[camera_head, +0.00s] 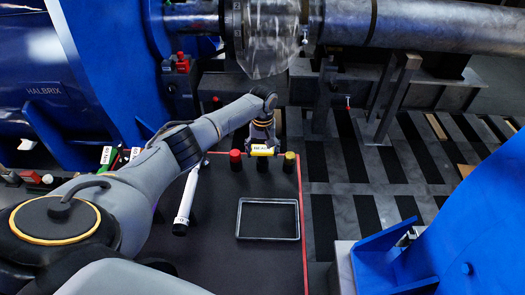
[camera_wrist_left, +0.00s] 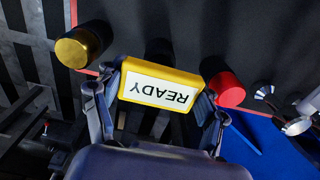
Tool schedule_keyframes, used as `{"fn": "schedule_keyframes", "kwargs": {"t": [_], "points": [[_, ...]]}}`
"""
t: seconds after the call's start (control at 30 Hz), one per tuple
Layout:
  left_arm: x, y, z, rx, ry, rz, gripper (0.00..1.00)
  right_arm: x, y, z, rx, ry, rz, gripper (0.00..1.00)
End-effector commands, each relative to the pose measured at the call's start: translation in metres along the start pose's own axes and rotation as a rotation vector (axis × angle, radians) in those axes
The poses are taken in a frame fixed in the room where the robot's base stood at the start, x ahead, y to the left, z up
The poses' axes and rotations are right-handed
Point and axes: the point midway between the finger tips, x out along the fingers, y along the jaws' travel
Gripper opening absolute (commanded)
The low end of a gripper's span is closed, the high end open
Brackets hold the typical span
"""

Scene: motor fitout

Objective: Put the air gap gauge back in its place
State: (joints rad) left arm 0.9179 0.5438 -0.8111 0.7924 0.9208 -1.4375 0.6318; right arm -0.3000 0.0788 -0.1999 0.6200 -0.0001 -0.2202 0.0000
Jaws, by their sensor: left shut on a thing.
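My left gripper (camera_head: 263,143) is shut on a yellow block with a white label (camera_head: 262,151), at the far edge of the dark table. In the left wrist view the block (camera_wrist_left: 160,89) sits between the two fingers of the gripper (camera_wrist_left: 157,103), and its label reads READY. A red-topped cylinder (camera_head: 235,157) and a gold-topped cylinder (camera_head: 290,157) stand either side of it. A white tube with dark ends (camera_head: 187,198), possibly the air gap gauge, lies on the table beside my left arm. I cannot tell for certain which thing is the gauge. My right gripper is not in view.
An empty rectangular tray frame (camera_head: 268,238) lies on the dark table (camera_head: 222,262), whose right edge is red. Blue machine parts stand at left and right. A metal shaft (camera_head: 440,27) crosses the back. Slotted floor plates (camera_head: 370,160) lie right of the table.

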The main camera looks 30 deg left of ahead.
Motion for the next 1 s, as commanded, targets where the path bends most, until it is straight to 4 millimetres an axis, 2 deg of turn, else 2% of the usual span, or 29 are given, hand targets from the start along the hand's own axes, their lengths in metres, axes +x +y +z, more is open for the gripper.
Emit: {"fn": "schedule_keyframes", "kwargs": {"t": [0.27, 0.3, 0.4, 0.8, 0.87, 1.0], "points": [[0.008, 0.0, 0.0, 0.001, 0.0, 0.0, 0.14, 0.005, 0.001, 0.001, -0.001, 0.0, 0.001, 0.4], [0.007, 0.0, 0.0, 0.001, 0.001, 0.001, 0.78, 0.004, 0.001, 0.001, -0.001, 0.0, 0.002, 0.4], [0.006, 0.0, 0.0, 0.001, 0.0, 0.001, 0.98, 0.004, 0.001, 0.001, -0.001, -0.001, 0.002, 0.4], [0.005, 0.0, 0.0, 0.0, 0.0, 0.0, 0.98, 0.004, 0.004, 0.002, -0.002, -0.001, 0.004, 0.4], [0.001, 0.0, 0.0, 0.0, 0.0, 0.001, 0.98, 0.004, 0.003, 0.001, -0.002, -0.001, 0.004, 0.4], [-0.021, 0.001, -0.001, 0.001, 0.003, 0.003, 0.98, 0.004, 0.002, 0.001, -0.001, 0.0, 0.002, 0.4]]}}
